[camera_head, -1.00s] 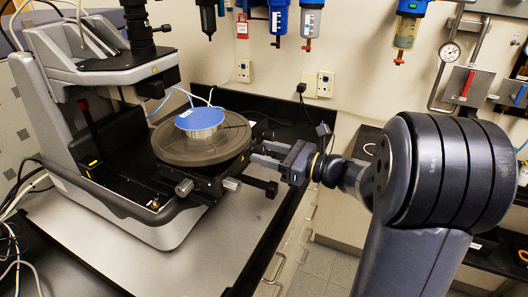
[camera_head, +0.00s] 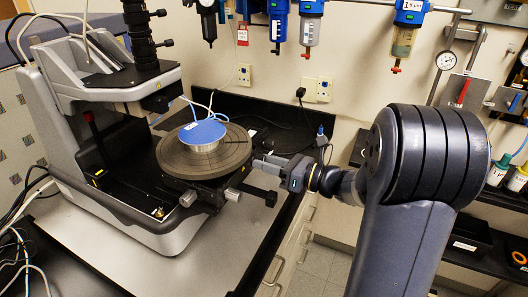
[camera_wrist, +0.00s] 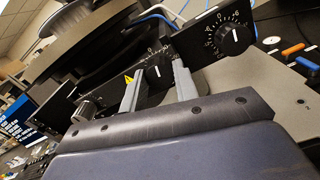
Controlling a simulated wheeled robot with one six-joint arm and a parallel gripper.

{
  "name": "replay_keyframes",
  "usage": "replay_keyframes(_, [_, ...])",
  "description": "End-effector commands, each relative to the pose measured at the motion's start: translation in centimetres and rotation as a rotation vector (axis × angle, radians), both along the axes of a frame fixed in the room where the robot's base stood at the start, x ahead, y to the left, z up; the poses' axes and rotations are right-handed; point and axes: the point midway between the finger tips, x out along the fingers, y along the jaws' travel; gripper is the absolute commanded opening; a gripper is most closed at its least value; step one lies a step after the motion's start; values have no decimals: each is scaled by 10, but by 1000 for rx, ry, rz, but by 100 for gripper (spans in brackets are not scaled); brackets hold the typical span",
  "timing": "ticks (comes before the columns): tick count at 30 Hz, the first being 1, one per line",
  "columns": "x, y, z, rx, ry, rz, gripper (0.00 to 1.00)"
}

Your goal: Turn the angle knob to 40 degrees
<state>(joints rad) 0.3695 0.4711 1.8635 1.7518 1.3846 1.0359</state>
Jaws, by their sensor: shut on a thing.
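In the wrist view, my gripper (camera_wrist: 159,68) has its two fingers on either side of a dark knob (camera_wrist: 156,73) with a white pointer line. It is shut on this knob. Part of a white scale shows above the knob, but the fingers hide much of it and I cannot read the pointer's angle. A second black knob (camera_wrist: 236,40) with a white line and a full ring of numbers sits on a panel to the upper right, untouched. In the head view, my gripper (camera_head: 268,166) reaches the right side of the stage, below the round plate; the held knob is hard to make out there.
The profiler's round grey plate (camera_head: 172,160) bears a blue-topped disc (camera_head: 203,132). Short silver cylinders (camera_head: 188,198) and a black block stick out from the stage front. Filter units (camera_head: 312,30) hang on the wall behind. Floor shows beside the bench at lower right.

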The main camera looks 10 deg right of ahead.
Motion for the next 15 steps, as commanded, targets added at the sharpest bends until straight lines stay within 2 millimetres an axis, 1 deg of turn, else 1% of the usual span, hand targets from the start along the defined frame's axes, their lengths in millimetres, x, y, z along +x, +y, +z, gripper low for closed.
replay_keyframes(1, [0,0,7,26,38,0,2])
replay_keyframes(2, [0,0,7,41,58,0,2])
replay_keyframes(5, [0,0,6,100,140,0,2])
replay_keyframes(7, [0,0,1,136,187,0,2])
replay_keyframes(9, [0,0,0,159,219,0,2])
replay_keyframes(15, [0,0,0,176,241,0,2])
